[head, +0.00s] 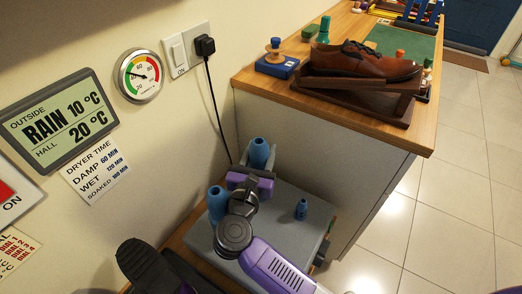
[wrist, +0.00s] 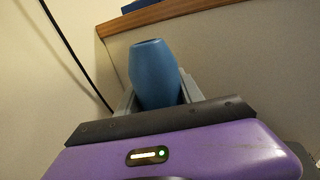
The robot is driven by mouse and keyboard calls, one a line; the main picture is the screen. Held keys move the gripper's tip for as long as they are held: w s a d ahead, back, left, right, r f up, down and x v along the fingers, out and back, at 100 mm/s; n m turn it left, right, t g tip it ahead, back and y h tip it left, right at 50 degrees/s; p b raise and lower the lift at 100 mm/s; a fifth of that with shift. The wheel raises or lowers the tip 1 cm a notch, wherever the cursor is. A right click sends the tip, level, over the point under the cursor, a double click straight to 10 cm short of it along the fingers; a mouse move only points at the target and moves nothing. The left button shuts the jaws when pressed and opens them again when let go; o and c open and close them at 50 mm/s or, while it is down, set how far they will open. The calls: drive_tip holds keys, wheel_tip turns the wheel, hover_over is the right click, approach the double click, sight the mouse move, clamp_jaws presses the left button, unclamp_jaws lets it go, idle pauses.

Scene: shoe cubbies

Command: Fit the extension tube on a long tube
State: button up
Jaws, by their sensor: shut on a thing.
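My gripper (head: 262,166), with a purple body and grey fingers, is shut on a blue tapered tube, which I take for the extension tube (head: 259,152). In the wrist view this extension tube (wrist: 156,72) stands up between the two fingers; its lower end is hidden behind my gripper. The grey dryer box (head: 285,233) lies below. A long blue tube (head: 217,204) stands at its left side, partly covered by my arm. A shorter blue tube (head: 302,209) stands on the right of its top. I cannot tell whether the held tube touches anything below.
A wooden-topped cabinet (head: 325,140) rises behind the dryer box, with a brown shoe (head: 366,63) on a stand on top. The wall at left carries a socket with a black cable (head: 218,105). A dark shoe (head: 142,265) is at the lower left.

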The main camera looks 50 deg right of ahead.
drive_tip(key=shift+f+b, duration=0.95)
drive_tip(key=shift+f, duration=0.3)
drive_tip(key=o, duration=1.5)
drive_tip(key=shift+c, duration=0.2)
